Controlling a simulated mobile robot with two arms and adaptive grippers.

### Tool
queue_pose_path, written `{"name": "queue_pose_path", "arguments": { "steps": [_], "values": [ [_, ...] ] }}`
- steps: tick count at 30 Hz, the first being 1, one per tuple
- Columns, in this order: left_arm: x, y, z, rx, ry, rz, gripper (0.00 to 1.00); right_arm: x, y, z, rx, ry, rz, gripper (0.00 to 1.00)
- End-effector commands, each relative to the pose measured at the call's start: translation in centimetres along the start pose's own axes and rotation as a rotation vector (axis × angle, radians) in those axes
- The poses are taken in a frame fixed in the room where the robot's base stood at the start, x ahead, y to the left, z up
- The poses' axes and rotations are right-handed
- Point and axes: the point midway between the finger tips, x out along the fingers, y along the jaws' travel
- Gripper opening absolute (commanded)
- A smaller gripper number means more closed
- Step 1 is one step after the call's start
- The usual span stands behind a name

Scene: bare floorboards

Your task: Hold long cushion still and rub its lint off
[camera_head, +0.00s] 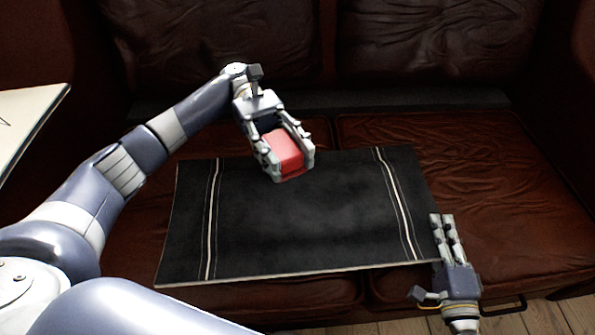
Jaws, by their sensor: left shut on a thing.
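The long cushion (300,225), dark with a pale stripe near each end, lies flat across the brown leather sofa seat. No separate lint can be made out on it. I cannot tell whether the block touches the cushion. My right gripper (442,222) is at the cushion's right edge near the front right corner, fingers pointing away from me. Its fingers lie close together; whether they grip or press the edge is unclear.
The sofa's seat (500,180) is bare to the right of the cushion. The sofa back (440,45) rises behind it. A pale flat surface (25,115) juts in at the far left. Floorboards (560,315) show at the lower right.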

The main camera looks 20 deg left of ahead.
Motion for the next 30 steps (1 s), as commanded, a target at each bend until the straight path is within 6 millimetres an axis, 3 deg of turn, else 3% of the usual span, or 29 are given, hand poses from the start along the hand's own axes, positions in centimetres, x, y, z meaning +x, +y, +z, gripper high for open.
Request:
{"name": "queue_pose_path", "arguments": {
  "steps": [2, 11, 16, 30],
  "values": [
    [0.0, 0.0, 0.0, 0.001, 0.0, 0.0, 0.11, 0.0, 0.0, 0.0, 0.0, 0.0, 0.0, 0.35],
    [0.0, 0.0, 0.0, 0.001, 0.0, 0.0, 0.11, 0.0, 0.0, 0.0, 0.0, 0.0, 0.0, 0.35],
    [0.0, 0.0, 0.0, 0.001, 0.0, 0.0, 0.11, -1.0, 0.1, 0.0, -0.002, 0.001, 0.003, 0.35],
    [0.0, 0.0, 0.0, 0.001, 0.0, 0.0, 0.11, -9.7, 0.1, 0.1, -0.001, -0.003, 0.005, 0.35]
  ]
}}
